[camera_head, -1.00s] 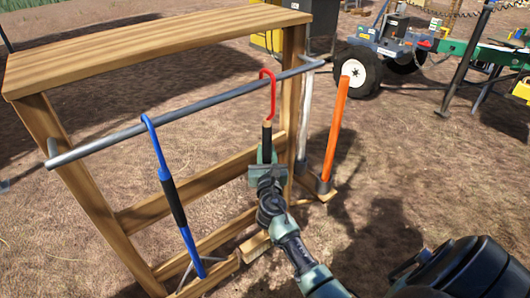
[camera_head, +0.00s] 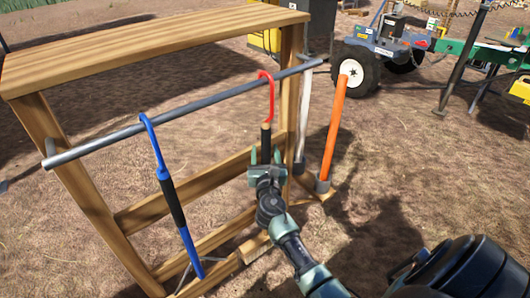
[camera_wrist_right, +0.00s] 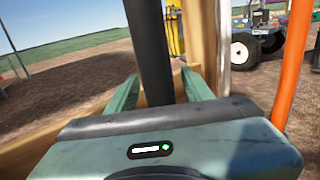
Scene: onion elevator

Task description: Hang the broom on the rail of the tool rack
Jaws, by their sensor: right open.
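The tool rack (camera_head: 150,40) is a wooden frame with a grey metal rail (camera_head: 215,103) across its front. A tool with a red hook (camera_head: 271,97) and a black grip (camera_head: 266,137) is at the right part of the rail. Its hook loops over the rail; its lower end is hidden behind my arm, so I cannot see a broom head. My right gripper (camera_head: 265,158) is open, with its fingers on either side of the black grip. The wrist view shows the dark shaft (camera_wrist_right: 149,50) upright between the spread green fingers. My left gripper is not in view.
A blue-hooked tool (camera_head: 173,193) hangs from the rail's left part. An orange handle (camera_head: 335,125) and a white handle (camera_head: 304,115) stand at the rack's right side. A wheeled machine (camera_head: 385,50) is behind. Open dirt lies to the right.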

